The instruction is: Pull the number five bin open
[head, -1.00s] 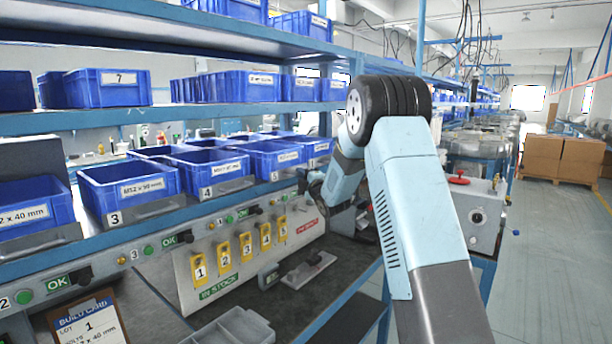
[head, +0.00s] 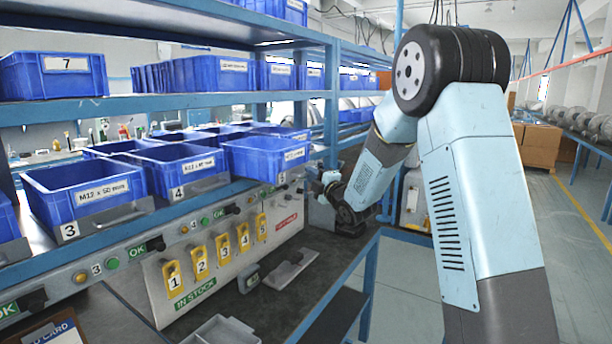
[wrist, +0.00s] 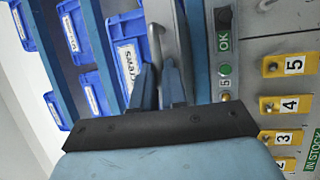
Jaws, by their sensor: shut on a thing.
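The number five bin (head: 262,158) is a blue box with a white label, on the lower shelf beyond bins 3 and 4. It juts out past the front line of those bins, and its left side shows. My gripper (head: 314,186) is at its front, partly hidden by my wrist. In the wrist view, my gripper (wrist: 160,78) is shut on the grey metal front lip (wrist: 156,45) of the bin. The blue bin (wrist: 124,50) itself is just left of the fingers there, its label partly cut off by them.
Bin 4 (head: 160,168) and bin 3 (head: 62,199) sit to the left. Below is a panel with yellow numbered tags (head: 222,247) and an OK button rail (head: 140,250). A blue bench frame (head: 362,262) stands in front. Floor is free at right.

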